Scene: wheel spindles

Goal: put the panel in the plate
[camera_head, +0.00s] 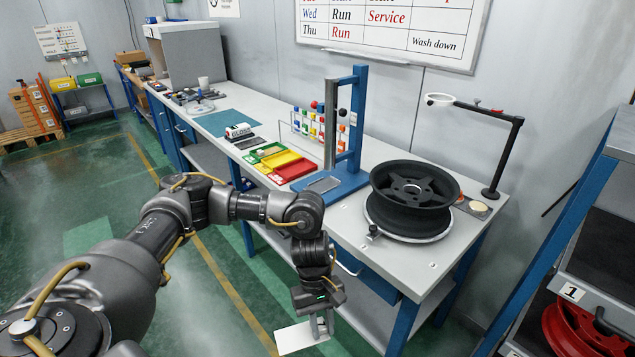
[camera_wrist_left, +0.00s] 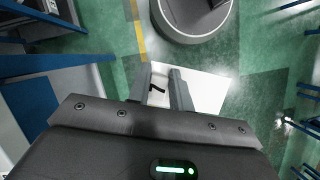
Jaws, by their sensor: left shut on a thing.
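The panel (camera_head: 294,340) is a thin, flat, light grey-white piece at the bottom of the head view. My left gripper (camera_head: 321,326) is shut on it and holds it above the floor, in front of the bench. In the left wrist view the panel (camera_wrist_left: 207,92) sticks out past the fingers of the left gripper (camera_wrist_left: 164,80), with a dark mark on it between them. A grey plate-like piece (camera_head: 324,184) lies on the blue base of a press stand on the bench; I cannot tell if it is the plate. My right gripper is not in view.
The bench (camera_head: 345,221) carries the blue stand (camera_head: 358,130), a black wheel rim (camera_head: 414,190) on a round turntable, a lamp arm (camera_head: 504,158) and coloured trays (camera_head: 282,160). A blue rack (camera_head: 580,207) with a red wheel stands at right.

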